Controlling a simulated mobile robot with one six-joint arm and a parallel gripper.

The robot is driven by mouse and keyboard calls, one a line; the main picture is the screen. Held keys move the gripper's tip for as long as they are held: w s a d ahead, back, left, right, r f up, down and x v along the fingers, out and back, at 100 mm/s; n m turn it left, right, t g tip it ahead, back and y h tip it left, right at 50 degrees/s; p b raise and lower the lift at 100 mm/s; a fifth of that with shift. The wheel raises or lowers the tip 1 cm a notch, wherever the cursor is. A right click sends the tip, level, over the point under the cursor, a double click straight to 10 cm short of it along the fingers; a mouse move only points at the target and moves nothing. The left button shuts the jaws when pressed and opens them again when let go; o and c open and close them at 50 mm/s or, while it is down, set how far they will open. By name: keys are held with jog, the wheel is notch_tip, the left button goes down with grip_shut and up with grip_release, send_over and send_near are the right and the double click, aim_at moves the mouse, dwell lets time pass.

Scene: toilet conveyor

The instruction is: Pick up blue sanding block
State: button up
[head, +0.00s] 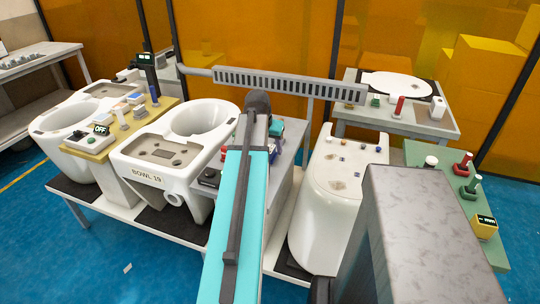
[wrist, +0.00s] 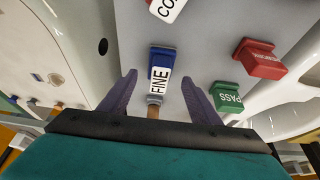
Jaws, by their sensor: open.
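The blue block (wrist: 163,58) has a white face lettered "FINE" and lies on a pale grey surface in the wrist view. My gripper (wrist: 158,79) is open, with its two purple fingers apart to the left and right of the block's near end. A gap shows between each finger and the block, and nothing is held. A small brown piece (wrist: 153,111) shows between the fingers below the block. In the head view my turquoise arm hides the block and most of the gripper.
In the wrist view, a green block lettered "PASS" (wrist: 228,97) and a red block (wrist: 258,60) lie to the right. A block lettered "CO" (wrist: 166,9) is cut off at the top. White toilet bowl 19 (head: 168,150) stands left of my arm, a white ceramic piece (head: 340,190) right.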

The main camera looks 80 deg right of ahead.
aim_at(270, 151)
jog(key=shift+p+x, duration=0.35)
jog(key=shift+x, duration=1.5)
jog(key=c, duration=1.2)
jog(key=shift+r, duration=0.1)
jog(key=shift+r+b, duration=0.75)
jog(key=shift+r, duration=4.15)
